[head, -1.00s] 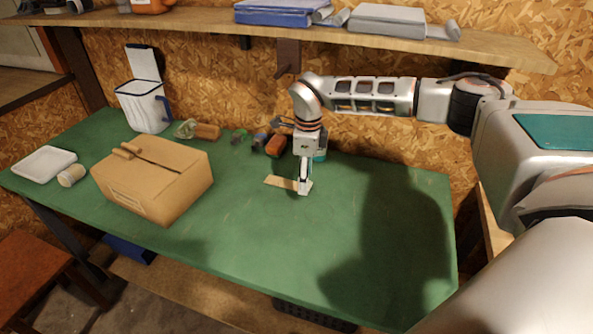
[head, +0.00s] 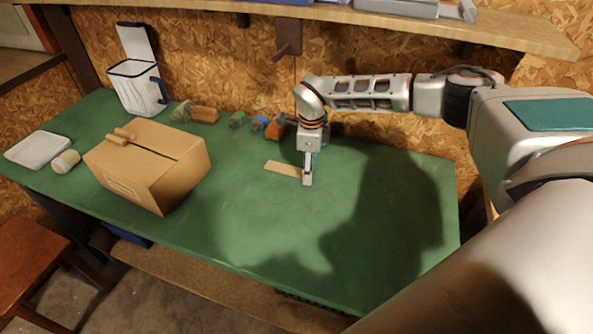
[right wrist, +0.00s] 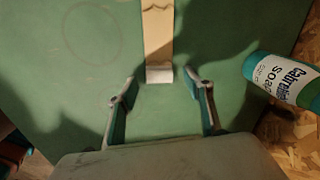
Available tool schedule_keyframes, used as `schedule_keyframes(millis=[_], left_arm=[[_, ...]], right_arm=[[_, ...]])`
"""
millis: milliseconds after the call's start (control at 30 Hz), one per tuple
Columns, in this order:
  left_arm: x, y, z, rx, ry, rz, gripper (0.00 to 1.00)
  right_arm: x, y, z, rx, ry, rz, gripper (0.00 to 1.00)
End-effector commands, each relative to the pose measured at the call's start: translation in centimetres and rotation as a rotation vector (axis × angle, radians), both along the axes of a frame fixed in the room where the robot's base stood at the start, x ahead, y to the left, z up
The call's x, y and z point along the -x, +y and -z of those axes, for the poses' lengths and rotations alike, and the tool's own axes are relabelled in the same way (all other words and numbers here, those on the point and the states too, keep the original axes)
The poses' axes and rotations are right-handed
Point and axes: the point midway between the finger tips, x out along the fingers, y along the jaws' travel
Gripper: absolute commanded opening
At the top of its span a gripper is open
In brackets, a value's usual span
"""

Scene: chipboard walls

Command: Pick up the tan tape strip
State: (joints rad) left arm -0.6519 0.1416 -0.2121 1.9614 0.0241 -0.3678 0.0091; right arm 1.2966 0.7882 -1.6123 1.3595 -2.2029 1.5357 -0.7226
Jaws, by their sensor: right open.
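The tan tape strip (head: 284,168) lies flat on the green table, its right end close to my right gripper (head: 307,182). In the right wrist view the strip (right wrist: 157,40) runs down from the top edge and ends in a paler section just ahead of the fingers. My right gripper (right wrist: 160,98) is open and points down at the table. The strip's end lies in line with the gap between the two fingertips, and nothing is held. My left gripper is not in the frames.
A soap bottle (right wrist: 283,82) stands near the right gripper. A cardboard box (head: 150,167), a white bin (head: 136,88), a white tray (head: 39,150) and several small items occupy the left and back of the green table (head: 250,220). A shelf (head: 400,22) runs above. The table's front is clear.

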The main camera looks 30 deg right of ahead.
Motion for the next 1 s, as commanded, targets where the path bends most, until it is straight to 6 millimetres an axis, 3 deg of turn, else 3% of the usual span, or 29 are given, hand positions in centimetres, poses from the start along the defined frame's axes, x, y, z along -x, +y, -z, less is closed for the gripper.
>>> schedule_keyframes(millis=[300, 433, 800, 1000], left_arm=[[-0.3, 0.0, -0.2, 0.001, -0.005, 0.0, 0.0], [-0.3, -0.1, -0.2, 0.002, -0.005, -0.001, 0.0], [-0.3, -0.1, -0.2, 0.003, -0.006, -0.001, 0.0], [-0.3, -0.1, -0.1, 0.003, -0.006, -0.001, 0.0]], right_arm=[[0.0, 0.0, 0.6, 0.0, 0.0, 0.0, 0.51], [0.0, 0.0, 0.6, 0.0, 0.0, 0.0, 0.24], [0.0, 0.0, 0.5, 0.0, 0.0, 0.0, 0.23], [-0.1, 0.0, -0.5, 0.0, -0.001, -0.001, 0.23]])
